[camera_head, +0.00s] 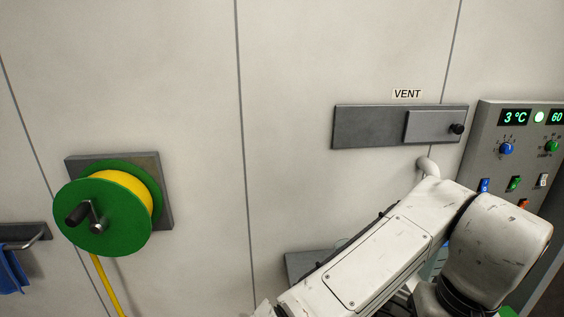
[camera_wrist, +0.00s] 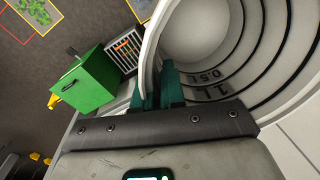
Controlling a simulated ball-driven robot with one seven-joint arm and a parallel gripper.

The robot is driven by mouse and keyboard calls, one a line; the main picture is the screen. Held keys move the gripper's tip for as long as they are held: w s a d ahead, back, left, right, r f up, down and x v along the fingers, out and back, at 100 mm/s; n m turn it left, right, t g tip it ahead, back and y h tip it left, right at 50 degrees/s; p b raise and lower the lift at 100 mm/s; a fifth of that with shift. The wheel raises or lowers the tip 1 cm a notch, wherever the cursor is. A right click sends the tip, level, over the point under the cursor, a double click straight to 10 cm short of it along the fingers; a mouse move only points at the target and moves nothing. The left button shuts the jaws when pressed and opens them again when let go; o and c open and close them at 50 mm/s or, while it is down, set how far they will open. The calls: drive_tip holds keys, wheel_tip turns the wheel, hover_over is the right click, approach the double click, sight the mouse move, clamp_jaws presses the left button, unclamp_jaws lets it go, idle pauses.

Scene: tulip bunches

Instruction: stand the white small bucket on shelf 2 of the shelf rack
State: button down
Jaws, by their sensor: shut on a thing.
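The white small bucket (camera_wrist: 205,35) fills the upper right of the wrist view. I look into its open mouth and see dark ring marks and figures on its inner wall. My gripper (camera_wrist: 160,75), with teal fingers, is shut on the bucket's rim and wall at the left side of its mouth. The bucket is tilted in this view. The head view shows my white arm at the lower right, but the gripper and bucket cannot be made out there. I cannot identify the shelf rack or shelf 2 in either view.
The wrist view shows a green box (camera_wrist: 82,83), a pale slatted thing (camera_wrist: 125,48) and dark floor with outlined areas. The head view shows a wall with a green reel (camera_head: 100,222), a vent slide (camera_head: 370,127) and a control panel (camera_head: 490,140) close to my arm.

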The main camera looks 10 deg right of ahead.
drive_tip(key=w+a+f+n+b, duration=0.2)
drive_tip(key=f, duration=1.4)
drive_tip(key=w+a+f+n+b, duration=0.1)
drive_tip(key=w+a+f+b, duration=0.1)
drive_tip(key=f, duration=1.5)
drive_tip(key=shift+a+f+n+b, duration=0.2)
drive_tip(key=shift+a+n+b, duration=0.15)
drive_tip(key=shift+a+n, duration=0.05)
drive_tip(key=shift+w, duration=0.1)
drive_tip(key=shift+d, duration=0.1)
